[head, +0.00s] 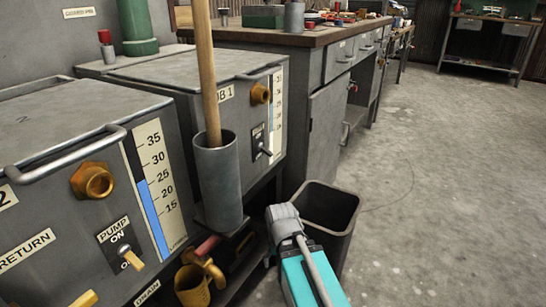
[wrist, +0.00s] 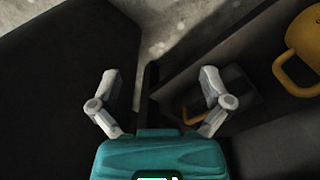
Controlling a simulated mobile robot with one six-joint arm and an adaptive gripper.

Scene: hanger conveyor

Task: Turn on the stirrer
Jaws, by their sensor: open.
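A toggle switch (head: 265,151) on a small dark plate is on the front of the far grey tank (head: 190,62); its label is too small to read. Another toggle switch (head: 131,259) on a plate marked PUMP ON is on the near tank (head: 70,115). No label naming a stirrer is readable. My gripper (wrist: 160,78) is open and empty in the wrist view, its two grey fingers apart and pointing down. In the head view my gripper is low, below and right of the far switch, beside the bin, with its fingertips not clearly seen.
A grey cup (head: 218,185) holding a wooden stick (head: 206,70) stands out before the tanks. A dark open bin (head: 328,210) is right of my gripper. A yellow mug (wrist: 305,45) is on the low shelf. Concrete floor (head: 450,180) is clear at right.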

